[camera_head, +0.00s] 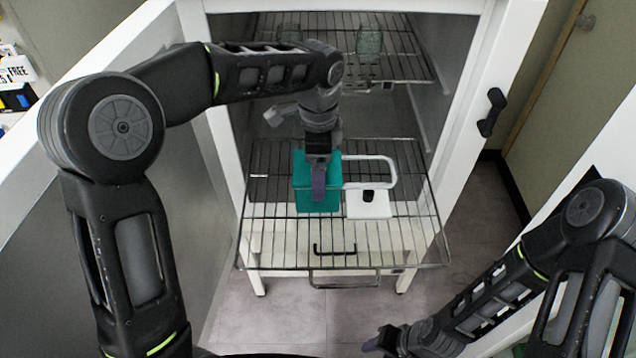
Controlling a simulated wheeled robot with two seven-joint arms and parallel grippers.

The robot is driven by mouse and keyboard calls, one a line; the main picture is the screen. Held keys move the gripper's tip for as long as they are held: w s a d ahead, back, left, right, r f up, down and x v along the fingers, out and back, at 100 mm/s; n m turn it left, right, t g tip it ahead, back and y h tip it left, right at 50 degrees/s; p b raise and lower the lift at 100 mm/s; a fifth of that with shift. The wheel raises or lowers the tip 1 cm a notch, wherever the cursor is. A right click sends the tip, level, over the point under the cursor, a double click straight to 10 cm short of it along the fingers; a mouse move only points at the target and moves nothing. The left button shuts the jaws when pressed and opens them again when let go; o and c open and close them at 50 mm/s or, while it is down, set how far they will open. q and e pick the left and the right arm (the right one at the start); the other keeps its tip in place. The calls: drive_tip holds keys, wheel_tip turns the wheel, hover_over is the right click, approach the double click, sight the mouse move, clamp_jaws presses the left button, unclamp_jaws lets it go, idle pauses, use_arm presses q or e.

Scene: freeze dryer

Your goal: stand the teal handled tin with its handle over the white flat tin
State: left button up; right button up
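The teal tin (303,190) is on the pulled-out wire shelf. Its white looped handle (390,172) points right, with its lower bar behind the white flat tin or above its rear edge; I cannot tell which. The white flat tin (368,210) with a black knob lies on the shelf, right beside the teal tin. My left gripper (318,180) points down at the teal tin, with a finger in front of it. The other finger is hidden, so its grip is unclear. My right gripper (376,340) is low at the bottom, away from both tins, its opening unclear.
The wire shelf (270,235) sticks out of the open white freeze dryer. An upper rack (420,65) holds glass jars (369,42). A black-handled door stands on the right. The shelf's right and front parts are bare.

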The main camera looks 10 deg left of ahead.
use_arm(q)
drive_tip(key=shift+r, duration=0.1)
wheel_tip(320, 180, down, 4)
drive_tip(key=b, duration=0.3)
drive_tip(key=shift+r, duration=0.1)
drive_tip(key=o, duration=1.8)
drive_tip(key=shift+f, duration=0.2)
drive_tip(key=shift+c, duration=0.2)
drive_tip(key=shift+r, duration=0.1)
